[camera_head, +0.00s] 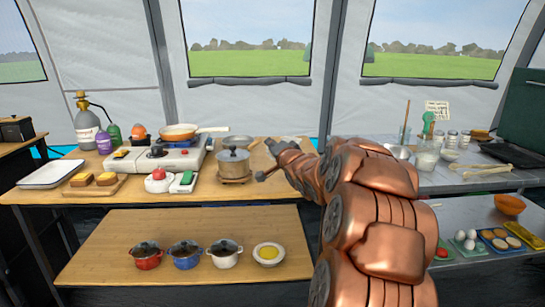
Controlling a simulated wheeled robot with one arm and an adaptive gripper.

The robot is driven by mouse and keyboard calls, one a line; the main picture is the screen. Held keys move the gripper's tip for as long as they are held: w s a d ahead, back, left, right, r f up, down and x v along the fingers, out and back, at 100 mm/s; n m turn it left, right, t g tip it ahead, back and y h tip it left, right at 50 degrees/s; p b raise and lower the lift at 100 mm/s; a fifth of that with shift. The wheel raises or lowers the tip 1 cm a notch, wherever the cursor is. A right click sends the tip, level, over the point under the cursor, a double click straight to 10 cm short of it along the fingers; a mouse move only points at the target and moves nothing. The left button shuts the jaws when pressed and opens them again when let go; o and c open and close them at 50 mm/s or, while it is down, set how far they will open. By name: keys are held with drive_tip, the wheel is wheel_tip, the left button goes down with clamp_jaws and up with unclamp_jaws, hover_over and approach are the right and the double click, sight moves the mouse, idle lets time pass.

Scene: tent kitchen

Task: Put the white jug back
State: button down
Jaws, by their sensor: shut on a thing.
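My copper-coloured arm reaches from the lower right up to the middle of the wooden counter. My gripper (276,146) is at its far end, just right of the lidded grey pot (233,164). The gripper is small and partly covered by my arm. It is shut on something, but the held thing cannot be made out.
The wooden counter (110,195) holds a stove (155,160), a frying pan (180,132) and a white tray (48,174). Several small pots and a bowl (269,254) stand on the lower shelf (120,225). My arm hides the gap between counter and grey table (450,184).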

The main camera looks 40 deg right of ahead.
sight(273, 158)
drive_tip(key=shift+w+d+f, duration=0.15)
drive_tip(key=shift+w+d, duration=0.1)
drive_tip(key=shift+d, duration=0.1)
drive_tip(key=shift+f+b, duration=0.85)
drive_tip(key=shift+f, duration=0.75)
drive_tip(key=c, duration=1.2)
unclamp_jaws()
drive_tip(key=shift+f, duration=0.1)
drive_tip(key=shift+s, duration=0.1)
drive_tip(key=shift+s+a, duration=0.1)
drive_tip(key=shift+s, duration=0.15)
drive_tip(key=p+v, duration=0.2)
drive_tip(key=v, duration=0.9)
drive_tip(key=shift+s+a, duration=0.15)
